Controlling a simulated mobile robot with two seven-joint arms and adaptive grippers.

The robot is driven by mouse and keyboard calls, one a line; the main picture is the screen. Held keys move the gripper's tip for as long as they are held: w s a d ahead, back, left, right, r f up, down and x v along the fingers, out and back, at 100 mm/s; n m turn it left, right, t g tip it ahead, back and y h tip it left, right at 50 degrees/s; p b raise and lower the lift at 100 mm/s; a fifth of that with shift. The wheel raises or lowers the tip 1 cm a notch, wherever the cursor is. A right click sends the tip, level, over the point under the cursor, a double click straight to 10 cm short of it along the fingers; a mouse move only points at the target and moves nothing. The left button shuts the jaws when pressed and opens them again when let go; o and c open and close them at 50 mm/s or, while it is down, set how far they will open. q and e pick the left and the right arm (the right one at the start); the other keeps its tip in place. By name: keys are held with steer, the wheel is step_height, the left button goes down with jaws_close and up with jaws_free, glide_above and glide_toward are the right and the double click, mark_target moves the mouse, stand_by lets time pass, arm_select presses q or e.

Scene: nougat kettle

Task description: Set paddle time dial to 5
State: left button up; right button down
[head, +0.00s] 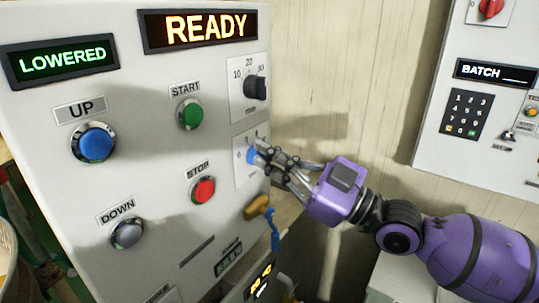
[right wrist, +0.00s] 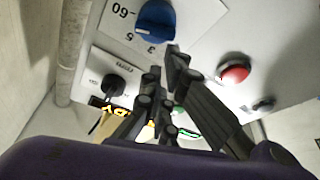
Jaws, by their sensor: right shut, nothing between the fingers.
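A blue dial (head: 251,156) sits on a white plate low on the right side of the grey panel, partly hidden by my right gripper (head: 264,155). In the right wrist view the blue dial (right wrist: 156,20) is at the top, with 60, 5 and 3 printed around it. A small white mark on its edge lies close to the 5; its exact setting is hard to tell. My right gripper (right wrist: 170,62) is shut and empty. Its fingertips are at the dial's edge; I cannot tell whether they touch. My left gripper is out of view.
A black dial (head: 255,87) marked 10, 20, 30 is above. A green START button (head: 190,113) and a red STOP button (head: 203,190) are left of the dials. A yellow-brown handle (head: 257,207) sticks out below. A second panel with a keypad (head: 466,114) stands at right.

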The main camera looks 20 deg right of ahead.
steer(key=shift+s+a+f+n+g+b, duration=0.15)
steer(key=shift+n+g, duration=0.1)
steer(key=shift+n, duration=0.35)
steer(key=shift+f+n+g+b, duration=0.1)
steer(key=shift+n+g, duration=0.2)
steer(key=shift+n, duration=0.3)
steer(key=shift+s+a+f+n+g+b, duration=0.15)
steer(key=shift+n+g, duration=0.1)
steer(key=shift+n, duration=0.35)
steer(key=n, duration=0.2)
steer(key=f+n+g, duration=0.1)
steer(key=n, duration=0.2)
steer(key=shift+a+f+g+y, duration=0.15)
steer(key=shift+f+g+y, duration=0.05)
steer(key=shift+g+y, duration=0.1)
steer(key=shift+f+n+g, duration=0.3)
steer(key=shift+n+g, duration=0.2)
steer(key=shift+n, duration=0.6)
